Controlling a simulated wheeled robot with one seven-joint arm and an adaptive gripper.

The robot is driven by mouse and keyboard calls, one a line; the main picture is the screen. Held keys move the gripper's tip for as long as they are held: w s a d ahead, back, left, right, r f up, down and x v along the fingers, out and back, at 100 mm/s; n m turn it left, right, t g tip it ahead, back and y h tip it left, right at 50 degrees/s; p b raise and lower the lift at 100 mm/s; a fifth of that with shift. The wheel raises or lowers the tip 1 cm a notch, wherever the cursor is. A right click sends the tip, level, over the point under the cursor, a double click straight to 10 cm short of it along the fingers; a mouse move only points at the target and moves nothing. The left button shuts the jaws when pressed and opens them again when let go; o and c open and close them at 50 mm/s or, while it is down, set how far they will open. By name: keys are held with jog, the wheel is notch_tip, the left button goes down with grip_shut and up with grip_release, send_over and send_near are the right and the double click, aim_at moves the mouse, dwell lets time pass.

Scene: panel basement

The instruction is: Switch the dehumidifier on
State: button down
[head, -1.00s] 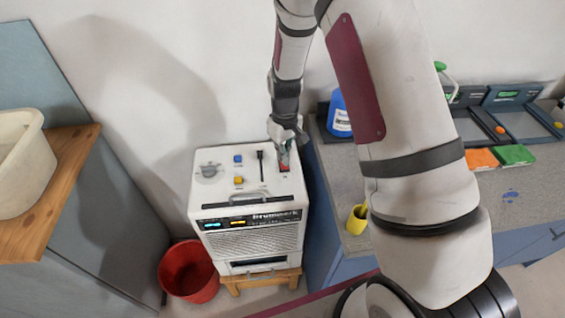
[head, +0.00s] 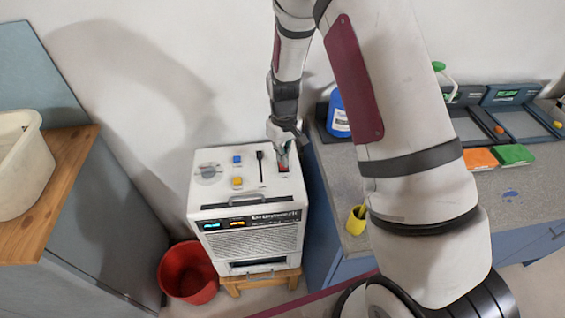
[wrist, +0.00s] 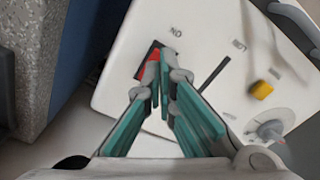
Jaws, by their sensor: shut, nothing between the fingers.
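The dehumidifier (head: 250,215) is a white box with a carry handle, a front grille and lit cyan and amber displays. Its top has a red rocker switch (wrist: 149,64) in a dark frame, with "ON" lettering beside it. The switch also shows in the head view (head: 284,167), partly covered. My gripper (wrist: 160,78) is shut and empty, with its teal fingertips right at the switch, hiding part of it. Whether they touch or press it I cannot tell. In the head view, my gripper (head: 283,153) points down at the top's back right corner. Which way the rocker is tilted is unclear.
The top also carries a blue button (head: 237,160), a yellow button (head: 237,181), a black slider (head: 260,165) and a grey dial (head: 208,171). A red bucket (head: 188,272) stands at left. A counter (head: 420,210) with a yellow cup (head: 356,220) is close at right.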

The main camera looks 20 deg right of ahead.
jog(key=shift+f+b, duration=0.45)
jog(key=shift+f, duration=0.75)
dwell(1.1)
jog(key=shift+r+p, duration=1.25)
jog(key=shift+r, duration=2.3)
jog(key=s+r+m+t, duration=0.1)
jog(key=s+r, duration=0.4)
jog(key=r, duration=0.6)
jog(key=s+r+m+t, duration=0.15)
jog(key=s+r, duration=0.35)
jog(key=r, duration=0.6)
jog(key=s+r+t, duration=0.1)
jog(key=s+r, duration=0.1)
jog(key=s, duration=0.4)
jog(key=s+r+m, duration=0.1)
jog(key=s+r, duration=0.2)
jog(key=s, duration=0.3)
jog(key=s+r+t, duration=0.1)
jog(key=s+r, duration=0.2)
jog(key=s, duration=0.3)
jog(key=shift+t, duration=0.35)
